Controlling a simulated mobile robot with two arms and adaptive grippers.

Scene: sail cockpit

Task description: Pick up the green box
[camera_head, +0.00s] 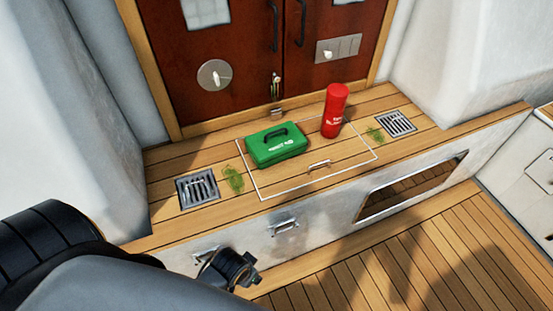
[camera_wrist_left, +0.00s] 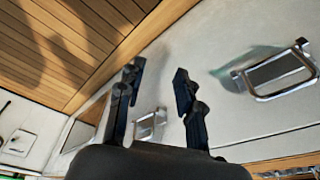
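My left gripper (camera_head: 254,277) is low in front of the ledge's white face, below and apart from the box. In the left wrist view its two dark fingers (camera_wrist_left: 157,82) stand apart with nothing between them. The green box cannot be made out in that view. My right gripper is not in view.
A red cylinder (camera_head: 335,111) stands just right of the box. Metal grates (camera_head: 197,188) (camera_head: 396,123) and green strands (camera_head: 233,179) lie on the ledge. A metal handle (camera_head: 284,226) sticks out from the white face; one shows large in the wrist view (camera_wrist_left: 275,75).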

